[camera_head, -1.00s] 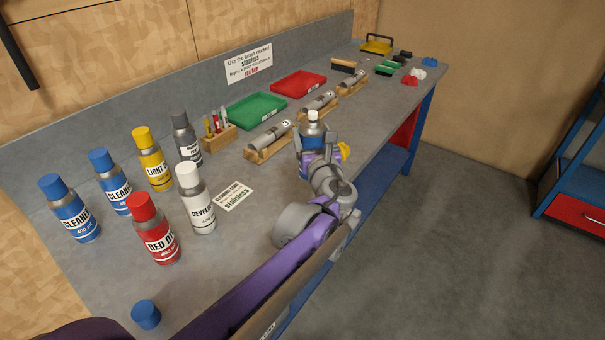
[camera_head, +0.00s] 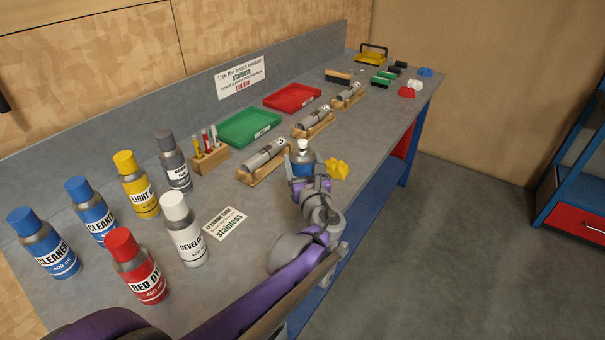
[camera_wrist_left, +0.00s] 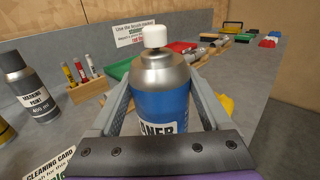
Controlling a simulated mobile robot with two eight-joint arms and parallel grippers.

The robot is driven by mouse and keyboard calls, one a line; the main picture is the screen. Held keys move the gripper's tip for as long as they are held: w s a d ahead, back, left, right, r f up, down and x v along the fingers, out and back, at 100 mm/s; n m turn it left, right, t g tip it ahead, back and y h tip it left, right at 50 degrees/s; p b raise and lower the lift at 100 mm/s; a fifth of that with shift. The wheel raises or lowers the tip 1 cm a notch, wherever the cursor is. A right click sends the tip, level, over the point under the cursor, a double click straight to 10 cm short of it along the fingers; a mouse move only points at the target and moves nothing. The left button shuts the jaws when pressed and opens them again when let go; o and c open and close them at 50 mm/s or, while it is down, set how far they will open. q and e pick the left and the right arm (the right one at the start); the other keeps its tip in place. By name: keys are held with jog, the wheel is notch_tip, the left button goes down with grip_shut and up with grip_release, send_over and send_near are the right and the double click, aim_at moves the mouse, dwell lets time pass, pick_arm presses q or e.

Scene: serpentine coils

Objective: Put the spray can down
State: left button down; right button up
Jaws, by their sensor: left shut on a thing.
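The spray can (camera_head: 302,157) is blue and silver, with a white nozzle and no cap. It also shows large and roughly upright in the left wrist view (camera_wrist_left: 161,85), its label partly hidden by my gripper. My left gripper (camera_head: 307,181) is shut on the can, with a finger on either side of its body. My right gripper is not in view.
Several capped cans, among them a white developer can (camera_head: 185,230) and a red can (camera_head: 137,268), stand at left. A cleaning card (camera_head: 225,223) lies nearby. Metal pieces on wooden cradles (camera_head: 262,172) lie behind the held can, before green (camera_head: 250,127) and red (camera_head: 292,97) trays.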

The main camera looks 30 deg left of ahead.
pick_arm(q)
jog(key=shift+f, duration=1.7)
grip_release()
jog(key=shift+s+d, duration=0.15)
jog(key=v, duration=1.1)
jog(key=shift+s+d, duration=0.2)
